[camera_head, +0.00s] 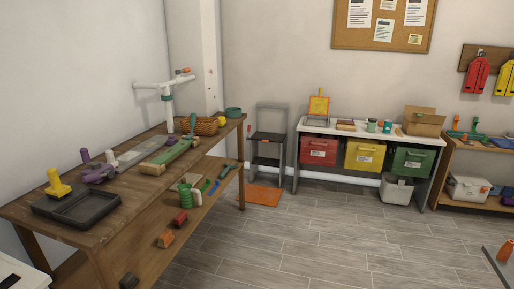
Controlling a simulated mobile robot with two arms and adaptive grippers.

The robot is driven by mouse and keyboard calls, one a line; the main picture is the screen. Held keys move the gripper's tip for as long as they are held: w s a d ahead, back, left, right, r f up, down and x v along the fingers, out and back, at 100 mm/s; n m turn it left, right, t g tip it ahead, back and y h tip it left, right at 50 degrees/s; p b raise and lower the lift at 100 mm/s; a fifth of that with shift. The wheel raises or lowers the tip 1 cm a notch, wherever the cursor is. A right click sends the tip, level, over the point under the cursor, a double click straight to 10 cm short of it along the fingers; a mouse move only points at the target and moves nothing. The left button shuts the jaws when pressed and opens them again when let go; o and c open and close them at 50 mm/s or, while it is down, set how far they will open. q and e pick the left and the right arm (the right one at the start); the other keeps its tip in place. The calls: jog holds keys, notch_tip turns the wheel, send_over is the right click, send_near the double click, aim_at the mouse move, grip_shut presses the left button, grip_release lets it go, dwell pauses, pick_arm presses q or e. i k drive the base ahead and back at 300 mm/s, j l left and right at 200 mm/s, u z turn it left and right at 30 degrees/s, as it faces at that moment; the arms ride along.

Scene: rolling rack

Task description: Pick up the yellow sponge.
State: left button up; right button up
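I cannot pick out a yellow sponge for certain. A small yellow item (222,121) sits at the right end of the wicker basket (200,127) on the wooden workbench (100,232); it is too small to tell what it is. A yellow object with an upright knob (56,184) stands at the bench's left end, behind a dark tray (78,208). A yellow-orange square piece (319,105) stands on the white shelf unit at the back. Neither of my grippers is in view.
The bench also holds purple tools (97,172) and a green-topped block (172,154); its lower shelf holds several small items. A black step stool (268,146) and an orange mat (264,196) stand beyond. Red, yellow and green bins fill the white unit (425,139). The middle floor is clear.

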aim_at(222, 121)
jog(key=i, duration=1.9)
